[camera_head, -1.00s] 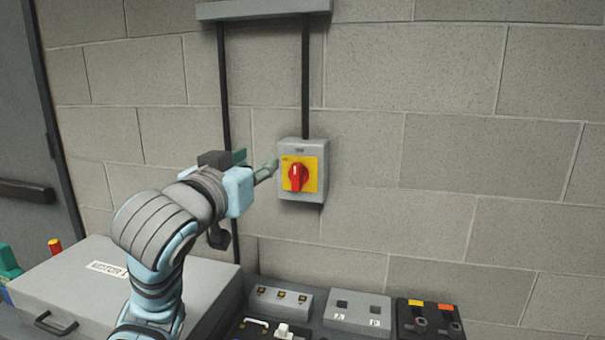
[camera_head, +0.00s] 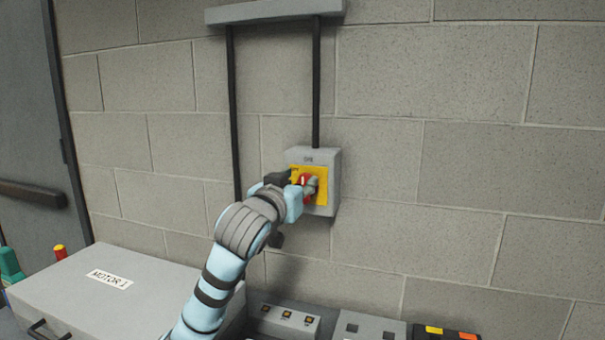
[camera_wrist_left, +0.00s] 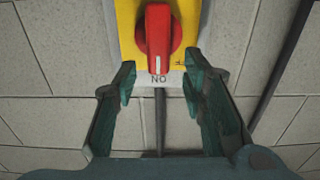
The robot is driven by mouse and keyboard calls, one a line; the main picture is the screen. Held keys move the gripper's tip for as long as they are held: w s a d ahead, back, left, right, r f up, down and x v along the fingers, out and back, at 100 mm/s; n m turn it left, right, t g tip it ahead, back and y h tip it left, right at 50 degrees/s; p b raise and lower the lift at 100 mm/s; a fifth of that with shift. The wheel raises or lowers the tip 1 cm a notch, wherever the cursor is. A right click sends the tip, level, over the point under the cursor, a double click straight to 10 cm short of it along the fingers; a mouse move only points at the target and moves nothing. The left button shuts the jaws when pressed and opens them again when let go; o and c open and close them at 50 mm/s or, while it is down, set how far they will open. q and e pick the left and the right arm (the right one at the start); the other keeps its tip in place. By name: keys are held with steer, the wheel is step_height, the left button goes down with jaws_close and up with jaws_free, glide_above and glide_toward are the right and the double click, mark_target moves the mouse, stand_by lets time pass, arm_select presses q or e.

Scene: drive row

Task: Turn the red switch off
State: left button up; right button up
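The red switch (camera_head: 308,186) is a rotary knob on a yellow plate (camera_head: 323,187) on a grey box (camera_head: 331,160) fixed to the block wall. In the left wrist view the red knob (camera_wrist_left: 158,38) points along the picture's vertical, its white mark beside printed letters. My left gripper (camera_head: 311,188) is at the knob and partly covers it in the head view. In the left wrist view my left gripper (camera_wrist_left: 160,82) is open, its green fingers spread either side of the knob's near end. Contact with the knob cannot be told. My right gripper is not in view.
A grey case labelled MOTOR 1 (camera_head: 150,290) lies below left. Small control boxes (camera_head: 284,316) stand along the bottom below the switch. Dark conduits (camera_head: 316,90) run up the wall. The wall right of the switch is clear.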

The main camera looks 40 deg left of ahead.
arm_select(q)
steer(key=x, duration=0.2)
steer(key=shift+w, duration=0.35)
steer(key=shift+a, duration=0.1)
steer(key=shift+s, duration=0.1)
steer(key=shift+c, duration=0.4)
jaws_close()
